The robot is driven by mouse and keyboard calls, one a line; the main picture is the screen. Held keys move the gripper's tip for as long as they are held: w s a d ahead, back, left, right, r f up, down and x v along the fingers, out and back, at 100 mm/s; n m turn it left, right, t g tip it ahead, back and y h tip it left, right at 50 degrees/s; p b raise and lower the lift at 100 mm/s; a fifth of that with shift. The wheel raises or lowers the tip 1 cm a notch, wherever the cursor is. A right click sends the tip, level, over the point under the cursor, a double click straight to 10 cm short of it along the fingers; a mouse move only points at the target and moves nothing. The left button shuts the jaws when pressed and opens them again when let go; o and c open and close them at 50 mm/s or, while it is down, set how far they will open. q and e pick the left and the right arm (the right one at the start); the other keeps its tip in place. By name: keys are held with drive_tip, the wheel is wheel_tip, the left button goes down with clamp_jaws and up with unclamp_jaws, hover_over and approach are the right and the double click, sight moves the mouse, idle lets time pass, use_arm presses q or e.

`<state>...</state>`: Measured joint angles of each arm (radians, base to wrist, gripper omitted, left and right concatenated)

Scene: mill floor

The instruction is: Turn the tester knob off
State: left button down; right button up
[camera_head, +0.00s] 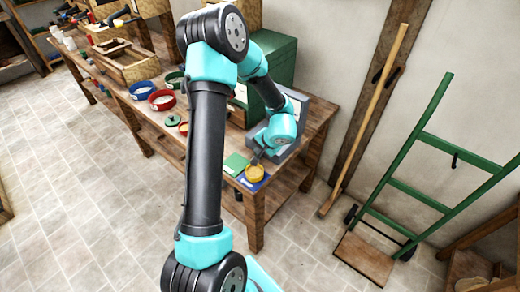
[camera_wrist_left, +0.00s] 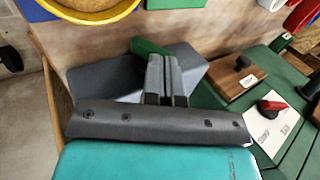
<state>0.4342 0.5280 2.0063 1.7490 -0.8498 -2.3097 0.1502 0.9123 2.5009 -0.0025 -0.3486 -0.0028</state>
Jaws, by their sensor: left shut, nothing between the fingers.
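A red knob with a dark base (camera_wrist_left: 270,106) sits on a white plate on a green surface at the right of the left wrist view. A black knob (camera_wrist_left: 242,62) on a wooden block is above it. I cannot tell for sure which belongs to the tester. A large green box (camera_head: 272,65) and a grey unit (camera_head: 300,104) stand on the bench in the head view, partly behind my left arm. My left gripper (camera_head: 259,155) is shut and empty, beside the yellow bowl (camera_head: 255,172). Its fingers (camera_wrist_left: 166,72) show apart from both knobs.
The wooden bench (camera_head: 252,205) also carries a red bowl (camera_head: 162,100), a blue bowl (camera_head: 142,90) and a green mat (camera_head: 236,163). A green hand truck (camera_head: 418,195) and a broom (camera_head: 375,105) stand by the wall at right. The tiled floor in front is clear.

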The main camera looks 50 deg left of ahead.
use_arm(q)
drive_tip(key=shift+s+a+r, duration=0.1)
drive_tip(key=shift+a+r, duration=0.05)
drive_tip(key=shift+a, duration=0.35)
idle(0.4)
drive_tip(key=shift+a, duration=0.45)
drive_tip(key=shift+s+a+f, duration=0.1)
drive_tip(key=shift+a+f, duration=0.1)
drive_tip(key=shift+a, duration=0.35)
drive_tip(key=shift+s+a+f, duration=0.1)
drive_tip(key=shift+a+f, duration=0.1)
drive_tip(key=shift+a, duration=0.3)
drive_tip(key=shift+d+f, duration=0.1)
drive_tip(key=shift+f, duration=0.05)
idle(0.9)
